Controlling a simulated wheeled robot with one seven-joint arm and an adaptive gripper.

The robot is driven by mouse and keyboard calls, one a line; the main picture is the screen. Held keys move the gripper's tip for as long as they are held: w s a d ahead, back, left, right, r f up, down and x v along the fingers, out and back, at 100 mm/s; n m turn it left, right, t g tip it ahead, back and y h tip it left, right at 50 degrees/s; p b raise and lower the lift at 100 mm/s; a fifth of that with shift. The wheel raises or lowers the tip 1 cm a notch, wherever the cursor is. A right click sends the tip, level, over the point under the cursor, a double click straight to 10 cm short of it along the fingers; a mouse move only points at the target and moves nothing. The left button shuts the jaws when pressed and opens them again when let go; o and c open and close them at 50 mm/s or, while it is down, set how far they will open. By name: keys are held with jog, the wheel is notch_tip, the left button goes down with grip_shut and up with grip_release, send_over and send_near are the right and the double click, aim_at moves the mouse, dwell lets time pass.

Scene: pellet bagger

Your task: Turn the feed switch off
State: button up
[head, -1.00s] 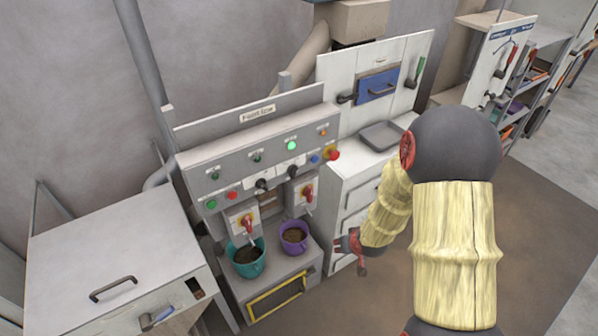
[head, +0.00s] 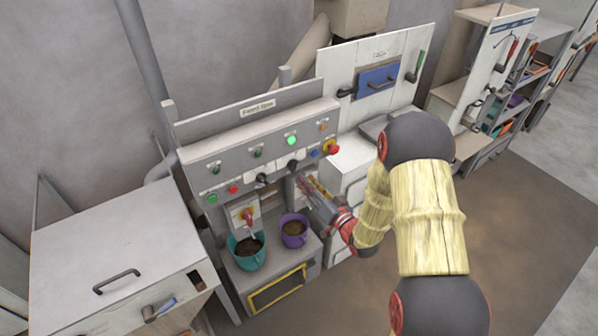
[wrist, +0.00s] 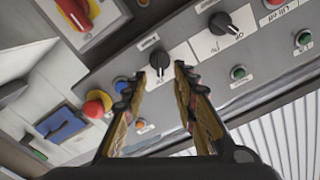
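The grey control panel (head: 225,163) has two black rotary switches. The right one (head: 292,165) also shows in the wrist view (wrist: 158,62). The left one (head: 262,177) shows in the wrist view (wrist: 222,25) farther from the fingers. Their labels are too small or blurred to read, so I cannot tell which is the feed switch. My gripper (head: 311,184) is open and empty, just below and right of the right switch in the head view. In the wrist view its fingertips (wrist: 168,74) lie close to that switch; contact cannot be told.
A red emergency button (head: 332,147) and a blue button (head: 315,153) sit right of the switches. A green lamp (head: 291,140) glows above. Teal (head: 247,262) and purple (head: 293,242) filled cups stand below the panel. A white cabinet (head: 352,160) stands right.

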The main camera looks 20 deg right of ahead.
aim_at(296, 168)
jog(key=x, duration=0.5)
jog(key=shift+w+a+p, duration=0.15)
jog(key=shift+w+p, duration=0.15)
jog(key=shift+w, duration=0.05)
jog(key=shift+c, duration=1.3)
jog(key=c, duration=0.4)
grip_shut()
